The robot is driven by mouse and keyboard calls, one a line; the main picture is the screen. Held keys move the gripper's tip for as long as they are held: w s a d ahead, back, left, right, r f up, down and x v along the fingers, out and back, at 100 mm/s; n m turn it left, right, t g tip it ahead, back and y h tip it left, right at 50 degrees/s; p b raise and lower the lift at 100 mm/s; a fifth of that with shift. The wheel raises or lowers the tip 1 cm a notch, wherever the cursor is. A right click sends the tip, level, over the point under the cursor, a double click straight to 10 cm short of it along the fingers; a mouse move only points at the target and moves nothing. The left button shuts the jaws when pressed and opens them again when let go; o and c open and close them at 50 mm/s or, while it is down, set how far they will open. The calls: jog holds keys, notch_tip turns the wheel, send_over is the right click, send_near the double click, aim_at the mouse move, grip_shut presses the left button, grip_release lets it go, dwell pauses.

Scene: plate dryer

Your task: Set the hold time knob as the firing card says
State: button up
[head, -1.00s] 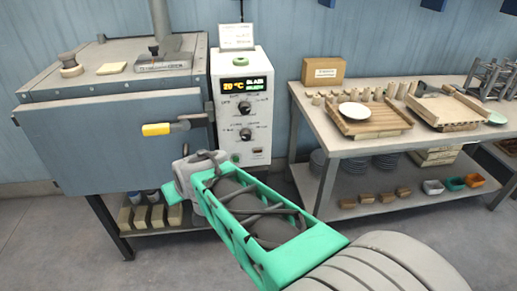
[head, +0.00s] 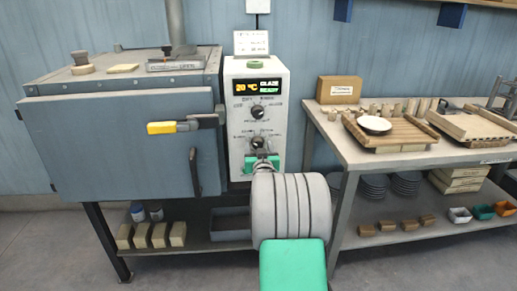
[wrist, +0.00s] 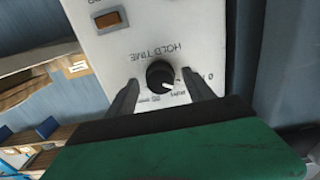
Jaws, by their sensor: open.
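The white controller box (head: 281,80) stands right of the kiln, with its display reading 20 °C, GLAZE and READY. A white card (head: 251,42) stands on top; its writing is too small to read. The lower of two black knobs (head: 257,142) also shows in the wrist view as the hold time knob (wrist: 160,74), with HOLD TIME printed beside it. Its white pointer faces lower right there; most scale marks are unclear or hidden. My gripper (wrist: 162,85) is open, a finger on either side of the knob; contact cannot be told.
The kiln (head: 120,130) has a yellow-handled latch (head: 172,127) left of the box. An orange switch (wrist: 110,20) sits near the hold time knob. A worktable (head: 385,158) with plate and wooden trays stands to the right.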

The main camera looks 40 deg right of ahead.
jog(key=shift+c, duration=0.2)
grip_shut()
dwell(0.6)
